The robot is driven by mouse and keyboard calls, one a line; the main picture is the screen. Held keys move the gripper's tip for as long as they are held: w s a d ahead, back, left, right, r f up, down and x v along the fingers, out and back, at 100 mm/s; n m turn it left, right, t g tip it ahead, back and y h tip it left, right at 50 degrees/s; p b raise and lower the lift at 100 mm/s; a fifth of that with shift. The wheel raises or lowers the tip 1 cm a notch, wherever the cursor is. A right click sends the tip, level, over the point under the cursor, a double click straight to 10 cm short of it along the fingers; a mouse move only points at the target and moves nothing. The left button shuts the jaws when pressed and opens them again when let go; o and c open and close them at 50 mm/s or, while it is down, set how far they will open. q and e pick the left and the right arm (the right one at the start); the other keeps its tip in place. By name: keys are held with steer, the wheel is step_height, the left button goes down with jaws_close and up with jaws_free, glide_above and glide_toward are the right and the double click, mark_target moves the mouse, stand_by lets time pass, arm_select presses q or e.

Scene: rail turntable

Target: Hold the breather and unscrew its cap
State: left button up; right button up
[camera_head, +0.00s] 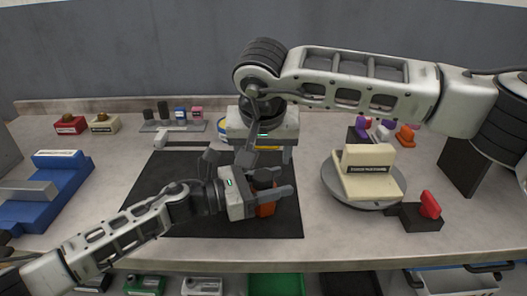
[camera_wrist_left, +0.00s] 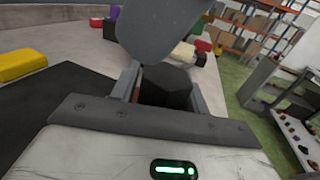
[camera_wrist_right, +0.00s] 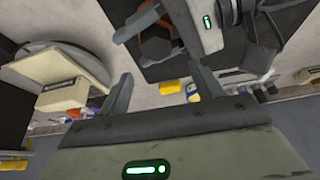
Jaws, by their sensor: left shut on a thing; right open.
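The breather has an orange-brown body (camera_head: 266,210) and shows between my left fingers over the black mat. Its dark hexagonal cap (camera_wrist_right: 155,48) is visible in the right wrist view. The dark cap also shows between the fingers in the left wrist view (camera_wrist_left: 167,86). My left gripper (camera_head: 280,184) is shut on the breather from the side. My right gripper (camera_head: 266,160) is open and empty, pointing down above and behind the breather in the head view. Its spread fingers show in the right wrist view (camera_wrist_right: 163,88), apart from the cap. The breather's lower part is hidden.
The black mat (camera_head: 165,205) lies mid-table. A round turntable (camera_head: 365,204) with a cream block stands to the right, beside a black block with a red part (camera_head: 430,206). A blue fixture (camera_head: 50,190) is at left. Small parts line the back.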

steer(key=shift+m+h, duration=0.4)
steer(key=shift+m, duration=0.6)
